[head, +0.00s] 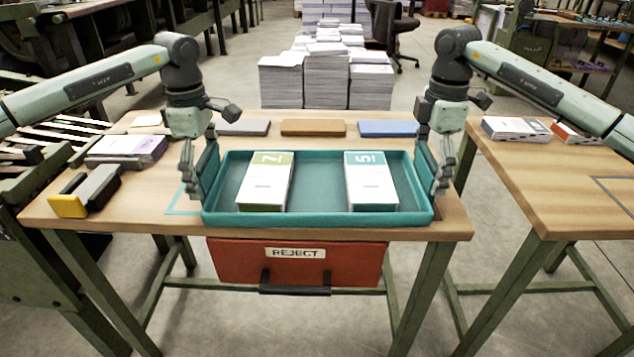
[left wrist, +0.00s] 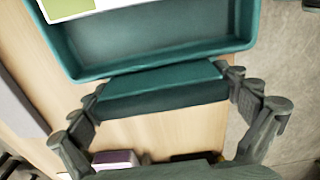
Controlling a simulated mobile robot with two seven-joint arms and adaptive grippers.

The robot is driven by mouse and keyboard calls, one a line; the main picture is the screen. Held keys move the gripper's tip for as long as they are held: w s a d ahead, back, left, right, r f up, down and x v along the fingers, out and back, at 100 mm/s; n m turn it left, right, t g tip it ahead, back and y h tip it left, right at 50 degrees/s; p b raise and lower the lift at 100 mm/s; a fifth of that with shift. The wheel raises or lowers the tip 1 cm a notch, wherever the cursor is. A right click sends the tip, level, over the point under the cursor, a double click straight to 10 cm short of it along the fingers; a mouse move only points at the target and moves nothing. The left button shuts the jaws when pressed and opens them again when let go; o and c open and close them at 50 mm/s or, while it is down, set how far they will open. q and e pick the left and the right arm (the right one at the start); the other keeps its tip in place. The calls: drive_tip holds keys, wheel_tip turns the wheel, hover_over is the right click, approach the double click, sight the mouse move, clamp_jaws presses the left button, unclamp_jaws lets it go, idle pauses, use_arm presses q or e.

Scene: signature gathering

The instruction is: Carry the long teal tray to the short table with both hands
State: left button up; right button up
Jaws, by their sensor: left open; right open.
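The long teal tray (head: 320,219) lies on the wooden table in front of me. It holds two paper stacks, one with a green label "7" (head: 267,181) and one with a teal label "5" (head: 371,181). My left gripper (head: 196,190) is open at the tray's left end. In the left wrist view, the fingers of my left gripper (left wrist: 165,100) stand open on both sides of a teal end handle (left wrist: 165,88). My right gripper (head: 438,180) is open at the tray's right end; its exact contact with the tray is hard to tell.
A second wooden table (head: 545,190) stands to the right, with paper packs (head: 515,130) on it. Grey, brown and blue slabs (head: 313,128) lie behind the tray. A black and yellow tool (head: 86,192) lies left. A red REJECT drawer (head: 296,264) hangs below the tabletop.

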sight(432, 154)
use_arm(q)
drive_tip(key=c, duration=1.5)
use_arm(e)
drive_tip(key=c, duration=1.5)
use_arm(q)
drive_tip(key=shift+o, duration=0.2)
drive_tip(key=shift+r, duration=0.1)
use_arm(e)
drive_tip(key=shift+o, duration=0.2)
drive_tip(key=shift+r, duration=0.1)
use_arm(q)
drive_tip(key=shift+r, duration=0.1)
use_arm(e)
drive_tip(key=shift+r, duration=0.1)
